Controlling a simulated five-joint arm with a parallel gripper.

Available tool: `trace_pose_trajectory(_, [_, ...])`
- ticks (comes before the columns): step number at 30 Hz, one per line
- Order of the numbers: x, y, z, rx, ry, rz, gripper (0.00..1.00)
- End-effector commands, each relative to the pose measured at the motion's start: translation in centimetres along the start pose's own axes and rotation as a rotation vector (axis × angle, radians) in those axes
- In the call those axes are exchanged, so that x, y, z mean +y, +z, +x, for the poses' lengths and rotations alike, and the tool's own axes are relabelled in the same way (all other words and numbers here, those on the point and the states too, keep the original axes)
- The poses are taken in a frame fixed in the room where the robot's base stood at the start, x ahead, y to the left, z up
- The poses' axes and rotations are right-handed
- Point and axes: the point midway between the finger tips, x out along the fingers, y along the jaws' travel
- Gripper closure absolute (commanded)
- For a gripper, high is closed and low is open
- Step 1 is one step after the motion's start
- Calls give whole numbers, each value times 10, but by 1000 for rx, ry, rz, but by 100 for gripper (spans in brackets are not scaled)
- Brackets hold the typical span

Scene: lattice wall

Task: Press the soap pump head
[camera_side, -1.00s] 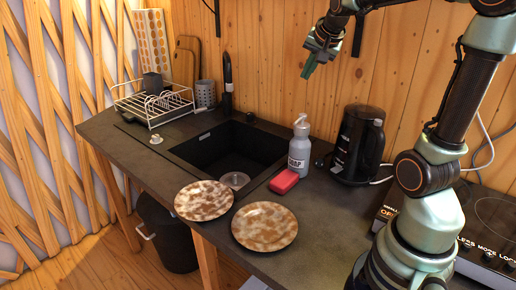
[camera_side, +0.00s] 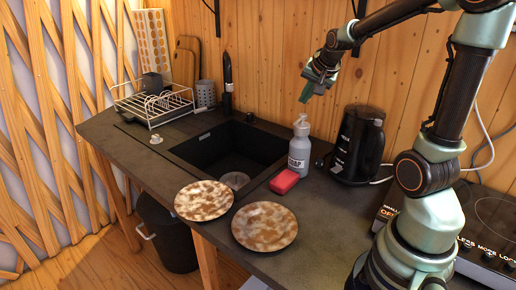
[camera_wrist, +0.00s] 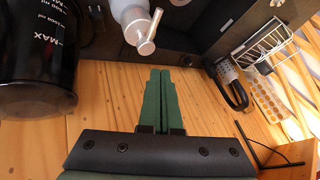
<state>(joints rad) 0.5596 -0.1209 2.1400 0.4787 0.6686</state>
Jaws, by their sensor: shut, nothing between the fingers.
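The grey soap bottle (camera_side: 299,150) stands upright on the counter at the right of the sink, with a label reading soap. Its pump head (camera_side: 301,121) is on top. My gripper (camera_side: 306,95) is shut and empty, above the pump head and apart from it, with its fingertips pointing down. In the wrist view the closed green fingers (camera_wrist: 160,75) point toward the bottle, and the metallic pump head (camera_wrist: 147,40) shows just beyond their tips.
A black kettle (camera_side: 356,145) stands right of the bottle. A red sponge (camera_side: 284,181) lies in front of it. Two speckled plates (camera_side: 265,226) lie at the counter's front edge. The black sink (camera_side: 225,150) and dish rack (camera_side: 152,103) are to the left.

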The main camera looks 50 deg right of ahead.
Motion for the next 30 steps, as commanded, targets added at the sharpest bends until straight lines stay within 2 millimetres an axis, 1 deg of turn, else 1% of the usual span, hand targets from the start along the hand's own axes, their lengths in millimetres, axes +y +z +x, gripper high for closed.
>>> trace_pose_trajectory(3, [4, 5, 8, -2, 1, 0, 100])
trace_pose_trajectory(8, [6, 8, 13, 0, 0, 0, 100])
trace_pose_trajectory(30, [6, 8, 13, 1, -1, 0, 100])
